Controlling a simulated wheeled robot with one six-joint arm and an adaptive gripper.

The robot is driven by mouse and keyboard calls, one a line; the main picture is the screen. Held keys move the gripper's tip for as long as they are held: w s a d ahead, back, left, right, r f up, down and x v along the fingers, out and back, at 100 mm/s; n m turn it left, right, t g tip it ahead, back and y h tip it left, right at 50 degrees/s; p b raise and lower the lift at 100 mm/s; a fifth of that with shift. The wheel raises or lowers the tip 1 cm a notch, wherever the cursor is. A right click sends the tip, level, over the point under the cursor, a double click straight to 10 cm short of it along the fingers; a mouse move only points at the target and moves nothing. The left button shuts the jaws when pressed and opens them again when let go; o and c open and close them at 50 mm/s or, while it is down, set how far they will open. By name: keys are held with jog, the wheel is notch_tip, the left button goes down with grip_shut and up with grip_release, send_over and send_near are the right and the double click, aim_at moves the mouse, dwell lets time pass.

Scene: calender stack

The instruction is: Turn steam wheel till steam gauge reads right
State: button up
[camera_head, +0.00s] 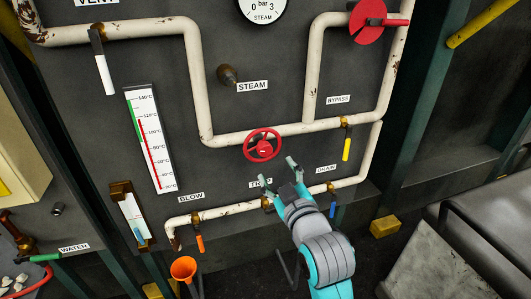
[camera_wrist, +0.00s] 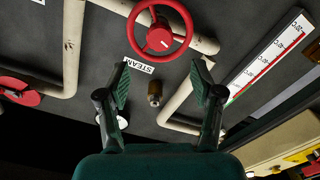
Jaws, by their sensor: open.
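A red handwheel (camera_head: 262,144) sits on the cream pipe in the head view, below the STEAM label (camera_head: 252,86) and a bare brass stub (camera_head: 227,75). The wheel also shows at the top of the wrist view (camera_wrist: 160,33), apart from my fingers. The steam gauge (camera_head: 263,8) is cut off by the top edge; its 0, 3, "bar" and STEAM marks show, but its needle does not. My gripper (camera_head: 279,173) is open and empty just below the wheel in the head view. Its two fingers are spread in the wrist view (camera_wrist: 160,85).
A red disc with a bar (camera_head: 367,21) is on the bypass pipe at upper right. A yellow lever (camera_head: 346,149), a blue lever (camera_head: 332,210) and an orange lever (camera_head: 200,243) hang from pipes nearby. A thermometer (camera_head: 150,140) stands left. One label is partly hidden by my gripper.

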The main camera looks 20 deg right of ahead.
aim_at(266, 151)
jog(key=w, duration=0.9)
jog(key=c, duration=1.1)
jog(key=shift+m, duration=1.8)
jog(key=shift+c, duration=0.2)
jog(key=o, duration=1.1)
jog(key=shift+o, duration=0.2)
jog(key=s, duration=1.2)
